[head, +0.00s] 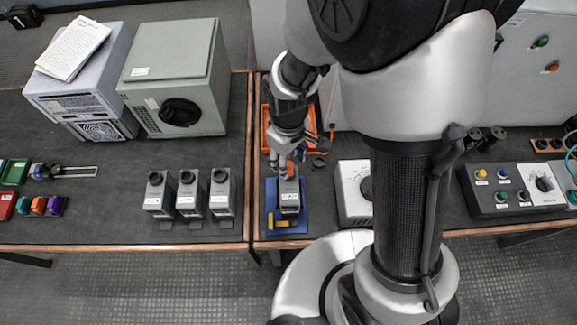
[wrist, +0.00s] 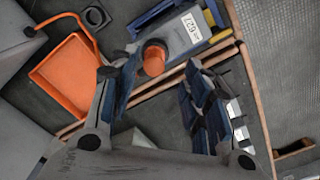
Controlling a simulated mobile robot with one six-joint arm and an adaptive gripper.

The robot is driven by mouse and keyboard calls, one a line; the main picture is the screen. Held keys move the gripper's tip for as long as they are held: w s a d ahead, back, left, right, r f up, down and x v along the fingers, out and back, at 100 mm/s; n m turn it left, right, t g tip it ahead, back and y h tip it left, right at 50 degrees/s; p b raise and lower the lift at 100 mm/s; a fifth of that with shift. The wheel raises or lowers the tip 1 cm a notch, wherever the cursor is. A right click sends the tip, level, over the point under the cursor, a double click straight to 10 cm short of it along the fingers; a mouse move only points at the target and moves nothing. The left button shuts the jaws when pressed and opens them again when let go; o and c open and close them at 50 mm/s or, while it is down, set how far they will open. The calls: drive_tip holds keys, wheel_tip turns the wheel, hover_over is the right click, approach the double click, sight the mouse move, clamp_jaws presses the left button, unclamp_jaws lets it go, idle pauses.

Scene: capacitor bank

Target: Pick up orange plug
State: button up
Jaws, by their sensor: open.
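The orange plug (wrist: 153,57) is a short round cylinder with a darker top. In the wrist view it sits at the end of a grey unit (wrist: 190,32) labelled 627, on a blue base (wrist: 213,14). My gripper (wrist: 161,64) is open and empty, with one finger on each side of the plug in that view; I cannot tell whether they touch it. In the head view my gripper (head: 287,162) is over the grey unit (head: 289,203) on the blue base (head: 271,220), and hides most of the plug.
An orange tray (head: 265,135) lies behind my gripper. Several grey units with black caps (head: 190,195) stand to the left. A white dial box (head: 352,190) is close on the right. The bench's wooden front edge (head: 268,244) is near.

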sight(289, 164)
drive_tip(key=f, duration=0.1)
drive_tip(key=f+b, duration=0.1)
drive_tip(key=f, duration=0.1)
drive_tip(key=f+b, duration=0.1)
drive_tip(key=f, duration=0.1)
drive_tip(key=shift+w+f, duration=0.2)
drive_tip(key=shift+w, duration=0.2)
drive_tip(key=shift+r, duration=0.1)
drive_tip(key=shift+c, duration=0.5)
clamp_jaws()
